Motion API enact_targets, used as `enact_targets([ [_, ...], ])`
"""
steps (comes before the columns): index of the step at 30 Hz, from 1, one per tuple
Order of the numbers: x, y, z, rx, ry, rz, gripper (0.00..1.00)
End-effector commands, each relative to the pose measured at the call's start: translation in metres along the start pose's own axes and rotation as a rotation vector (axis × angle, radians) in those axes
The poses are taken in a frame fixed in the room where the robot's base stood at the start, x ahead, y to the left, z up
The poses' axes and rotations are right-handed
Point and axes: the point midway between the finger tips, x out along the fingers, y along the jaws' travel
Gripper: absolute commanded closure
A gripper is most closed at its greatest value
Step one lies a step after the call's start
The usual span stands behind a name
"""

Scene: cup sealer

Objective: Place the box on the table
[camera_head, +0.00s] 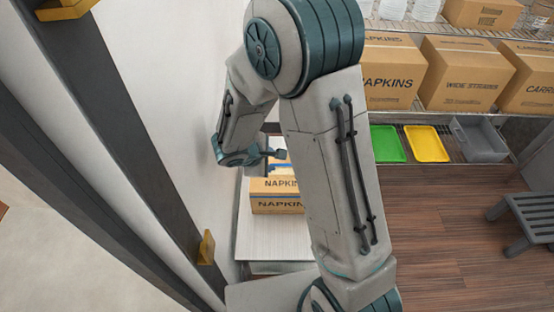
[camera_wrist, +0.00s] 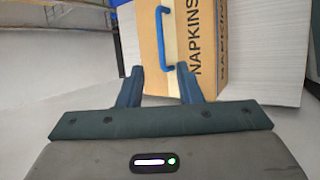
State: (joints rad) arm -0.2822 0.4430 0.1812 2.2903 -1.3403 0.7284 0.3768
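The cardboard box (camera_head: 263,194) reads NAPKINS on two visible faces. It appears to rest on the pale table (camera_head: 262,238), partly hidden behind my arm. In the wrist view, the box (camera_wrist: 210,75) has a blue handle (camera_wrist: 163,40) on the face towards the camera. My gripper (camera_head: 278,154) is over the back part of the box. In the wrist view, my gripper (camera_wrist: 160,70) is open, its two fingers spread. The handle's near end shows between the fingertips. I cannot tell whether they touch it.
A white wall (camera_head: 180,120) stands close on the left. A rack to the right holds several cardboard boxes (camera_head: 463,75). Green (camera_head: 386,143) and yellow (camera_head: 427,143) trays and a grey bin (camera_head: 478,140) sit below. A grey stool (camera_head: 525,215) stands on the wooden floor.

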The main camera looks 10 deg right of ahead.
Motion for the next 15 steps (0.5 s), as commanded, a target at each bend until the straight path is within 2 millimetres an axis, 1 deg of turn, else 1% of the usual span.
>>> enact_targets([
  [2,-0.007,0.003,0.008,0.028,-0.01,-0.004,0.68],
  [5,-0.018,0.009,0.032,0.12,-0.041,-0.027,0.68],
  [8,-0.036,0.014,0.068,0.266,-0.082,-0.07,0.68],
  [9,-0.045,0.013,0.083,0.335,-0.096,-0.094,0.68],
  [10,-0.051,0.012,0.094,0.387,-0.105,-0.114,0.68],
  [12,-0.066,0.007,0.116,0.504,-0.12,-0.162,0.68],
  [15,-0.089,-0.003,0.142,0.67,-0.121,-0.238,0.68],
])
